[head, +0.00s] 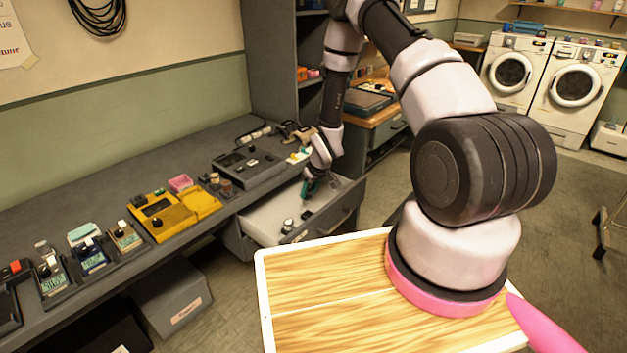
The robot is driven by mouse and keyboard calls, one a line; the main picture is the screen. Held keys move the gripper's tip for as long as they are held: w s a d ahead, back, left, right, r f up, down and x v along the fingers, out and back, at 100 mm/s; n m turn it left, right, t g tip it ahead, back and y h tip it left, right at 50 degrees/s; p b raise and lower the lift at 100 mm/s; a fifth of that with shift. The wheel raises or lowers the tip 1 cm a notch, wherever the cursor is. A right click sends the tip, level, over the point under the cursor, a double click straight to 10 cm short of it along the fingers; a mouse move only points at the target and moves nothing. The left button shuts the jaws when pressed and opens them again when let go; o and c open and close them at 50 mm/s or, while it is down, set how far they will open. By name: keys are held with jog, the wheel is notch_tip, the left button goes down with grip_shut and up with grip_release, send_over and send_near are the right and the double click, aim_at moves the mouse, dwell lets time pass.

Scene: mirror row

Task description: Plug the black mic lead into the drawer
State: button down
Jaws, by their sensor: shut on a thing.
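The drawer (262,218) is pulled out from under the grey counter, with a pale inside and a dark front. My gripper (307,194) reaches down into the far right part of the drawer. It is shut on a small dark thing, largely hidden at this distance; I cannot tell whether it is the black mic lead. Small black and grey pieces (288,225) lie in the near part of the drawer, too small to identify. No lead running from my gripper can be made out.
A grey mixer-like box (250,164) sits on the counter above the drawer. A yellow device (165,217) and several small meters stand further left. A coiled black cable (98,14) hangs on the wall. A grey bin (172,298) stands below the counter.

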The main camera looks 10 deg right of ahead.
aim_at(311, 198)
jog(key=shift+f, duration=2.65)
jog(key=shift+f, duration=1.05)
jog(key=shift+c, duration=2)
grip_release()
jog(key=v, duration=1)
jog(key=shift+r, duration=0.4)
